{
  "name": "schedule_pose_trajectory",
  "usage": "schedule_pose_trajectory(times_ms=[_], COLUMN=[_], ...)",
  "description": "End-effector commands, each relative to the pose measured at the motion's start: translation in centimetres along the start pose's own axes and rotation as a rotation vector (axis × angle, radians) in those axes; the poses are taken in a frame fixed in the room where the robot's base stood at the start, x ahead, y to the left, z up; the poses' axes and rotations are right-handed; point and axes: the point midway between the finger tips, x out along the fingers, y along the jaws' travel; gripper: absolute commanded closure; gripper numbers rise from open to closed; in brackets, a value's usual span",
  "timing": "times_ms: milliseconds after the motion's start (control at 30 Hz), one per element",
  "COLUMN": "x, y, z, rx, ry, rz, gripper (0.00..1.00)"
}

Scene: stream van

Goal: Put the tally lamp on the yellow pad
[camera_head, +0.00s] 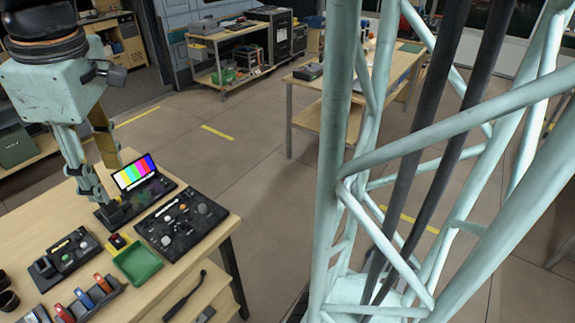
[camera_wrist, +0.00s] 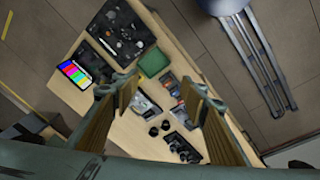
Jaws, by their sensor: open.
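A small dark block with a red top (camera_head: 117,241), which looks like the tally lamp, stands on the wooden table beside the green tray. A bit of yellow (camera_head: 127,238) shows at its edge, perhaps the yellow pad; I cannot tell whether the block is on it or beside it. I cannot pick out either clearly in the wrist view, where a finger may hide them. My gripper (camera_wrist: 150,95) is open and empty, pointing down above the table with its fingers wide apart. In the head view its fingers show in front of the colour-bar screen's left side.
A colour-bar screen (camera_head: 137,171) on a black base, a black board of small parts (camera_head: 181,222), a green tray (camera_head: 138,262) and a rack with red, blue and orange pieces (camera_head: 84,299) crowd the tabletop. A black panel (camera_head: 65,253) lies left of the tray.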

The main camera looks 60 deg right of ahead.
Motion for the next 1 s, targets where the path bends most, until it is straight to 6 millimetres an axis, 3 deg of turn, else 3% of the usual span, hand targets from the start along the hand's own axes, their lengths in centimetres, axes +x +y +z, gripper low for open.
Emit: schedule_pose_trajectory(times_ms=[33,300,1000], x=[-1.5,-3.9,-7.9], y=[-0.2,-2.5,-9.2], z=[0.9,4.2,12.7], rx=[0.027,0.154,0.468], ry=[0.02,0.044,0.116], rz=[0.017,0.031,0.053], gripper=[0.6,0.6,0.6])
